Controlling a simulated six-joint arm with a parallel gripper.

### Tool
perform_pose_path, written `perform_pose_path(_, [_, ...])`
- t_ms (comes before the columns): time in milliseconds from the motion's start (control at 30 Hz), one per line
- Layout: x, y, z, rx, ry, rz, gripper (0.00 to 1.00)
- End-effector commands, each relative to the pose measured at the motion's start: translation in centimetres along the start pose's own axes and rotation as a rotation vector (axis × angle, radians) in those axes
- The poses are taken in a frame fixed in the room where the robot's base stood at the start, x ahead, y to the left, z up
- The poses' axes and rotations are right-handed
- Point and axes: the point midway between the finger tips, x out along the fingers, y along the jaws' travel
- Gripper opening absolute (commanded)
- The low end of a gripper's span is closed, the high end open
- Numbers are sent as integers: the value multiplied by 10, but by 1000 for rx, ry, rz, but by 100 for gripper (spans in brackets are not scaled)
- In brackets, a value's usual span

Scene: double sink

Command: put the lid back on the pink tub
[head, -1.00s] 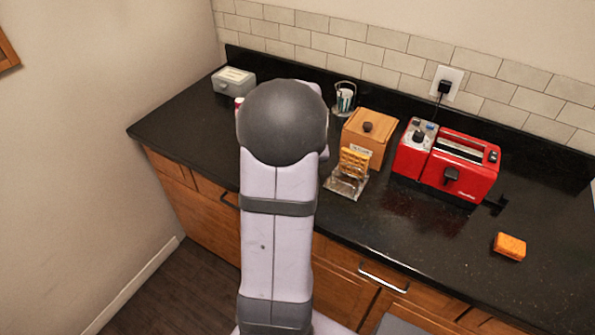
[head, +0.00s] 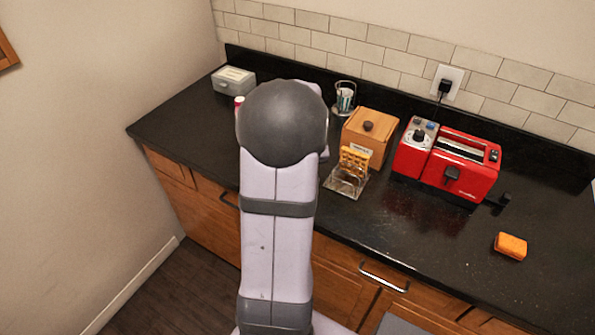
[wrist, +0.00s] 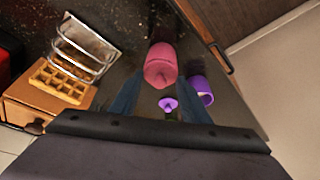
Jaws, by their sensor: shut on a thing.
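In the wrist view a pink round shape (wrist: 160,66) lies between the tips of my two bluish fingers (wrist: 161,80). Its paler round end faces the camera. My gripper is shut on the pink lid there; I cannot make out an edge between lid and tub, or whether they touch. In the head view my arm hides the gripper and the pink tub.
An open purple tub (wrist: 198,85) and a small purple piece (wrist: 168,103) are close by. A waffle rack (head: 347,180), wooden box (head: 366,142) and red toaster (head: 461,168) stand to the right. An orange sponge (head: 510,246) lies farther right. The front counter edge is near.

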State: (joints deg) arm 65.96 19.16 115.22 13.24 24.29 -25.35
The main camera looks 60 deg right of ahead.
Motion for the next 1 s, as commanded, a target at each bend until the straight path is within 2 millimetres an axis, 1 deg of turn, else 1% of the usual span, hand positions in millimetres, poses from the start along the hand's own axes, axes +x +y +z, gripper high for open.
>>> perform_pose_path(900, [0,0,0,0,0,0,22])
perform_pose_path(933, [0,0,0,0,0,0,47])
perform_pose_path(967, [0,0,0,0,0,0,54])
perform_pose_path(1000, [0,0,0,0,0,0,64])
